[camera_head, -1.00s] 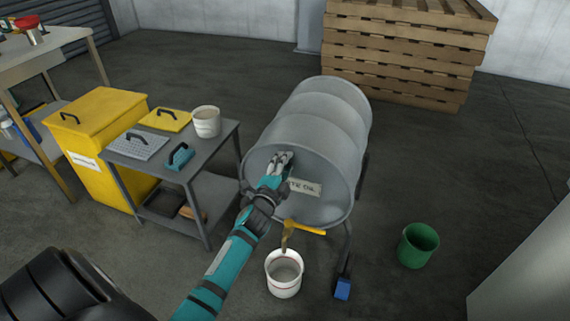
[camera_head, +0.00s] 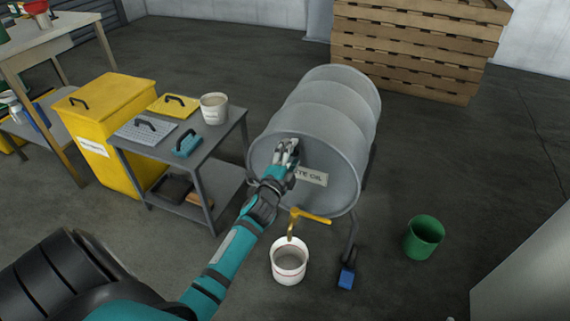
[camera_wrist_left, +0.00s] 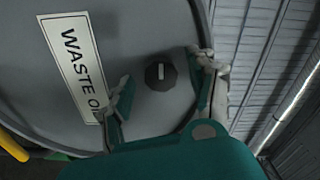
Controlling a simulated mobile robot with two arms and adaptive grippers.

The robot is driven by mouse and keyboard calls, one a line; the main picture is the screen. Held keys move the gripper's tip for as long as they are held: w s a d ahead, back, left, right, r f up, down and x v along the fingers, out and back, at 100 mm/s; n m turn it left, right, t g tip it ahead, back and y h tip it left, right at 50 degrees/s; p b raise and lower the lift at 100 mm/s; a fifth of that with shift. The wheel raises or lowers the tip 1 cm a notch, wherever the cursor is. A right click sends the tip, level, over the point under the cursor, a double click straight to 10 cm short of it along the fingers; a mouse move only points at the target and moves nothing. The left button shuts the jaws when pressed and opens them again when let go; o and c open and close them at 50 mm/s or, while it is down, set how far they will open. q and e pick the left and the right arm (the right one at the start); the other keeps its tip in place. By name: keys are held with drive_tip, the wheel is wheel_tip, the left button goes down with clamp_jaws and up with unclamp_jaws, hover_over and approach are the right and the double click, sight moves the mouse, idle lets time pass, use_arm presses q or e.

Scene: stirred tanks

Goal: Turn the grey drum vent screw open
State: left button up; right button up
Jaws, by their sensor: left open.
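The grey drum (camera_head: 322,105) lies on its side on a stand, its flat end facing me with a "WASTE OIL" label (camera_head: 310,178). In the left wrist view the vent screw (camera_wrist_left: 160,76) is a dark round knob with a light bar across it, on the drum's end (camera_wrist_left: 150,30) near the rim. My left gripper (camera_head: 287,150) is at the upper part of the drum's end. In the left wrist view its open fingers (camera_wrist_left: 165,90) stand on either side of the knob, apart from it. In the head view the gripper hides the knob. My right gripper is not in view.
A yellow tap (camera_head: 312,216) sits low on the drum above a white bucket (camera_head: 289,262). A green bucket (camera_head: 424,238) stands to the right. A grey cart (camera_head: 215,140) with a tub and brushes and a yellow bin (camera_head: 105,130) stand to the left. Pallets (camera_head: 415,50) are behind.

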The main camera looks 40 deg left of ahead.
use_arm(q)
drive_tip(key=v, duration=1.1)
drive_tip(key=shift+s+d, duration=0.15)
